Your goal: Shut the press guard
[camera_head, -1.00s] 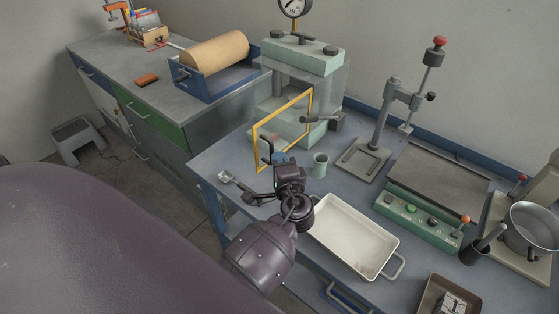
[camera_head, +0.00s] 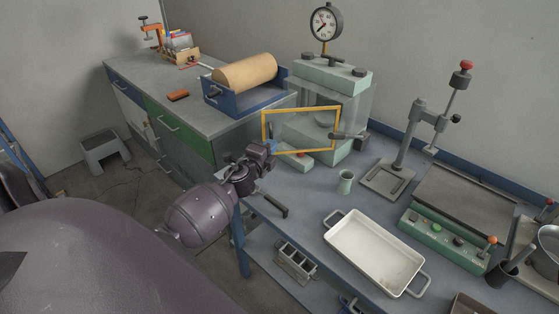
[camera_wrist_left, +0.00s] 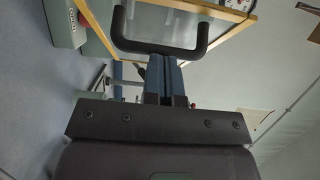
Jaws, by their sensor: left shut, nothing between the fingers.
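The press (camera_head: 330,80) is pale green, with a round gauge on top, at the back of the bench. Its guard (camera_head: 300,109) is a clear panel in a yellow-orange frame. The guard stands at an angle, its left side swung out from the press front. My left gripper (camera_head: 270,147) is shut and empty at the guard's lower left corner. In the left wrist view its blue fingertips (camera_wrist_left: 163,55) are at the guard's black U-shaped handle (camera_wrist_left: 119,28); I cannot tell whether they touch. My right gripper is not in view.
A green cup (camera_head: 345,182) and a white tray (camera_head: 331,240) stand on the bench in front of the press. A stand (camera_head: 405,150) and a green control box (camera_head: 440,240) are to the right. A roller unit (camera_head: 245,88) is on the cabinet behind left.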

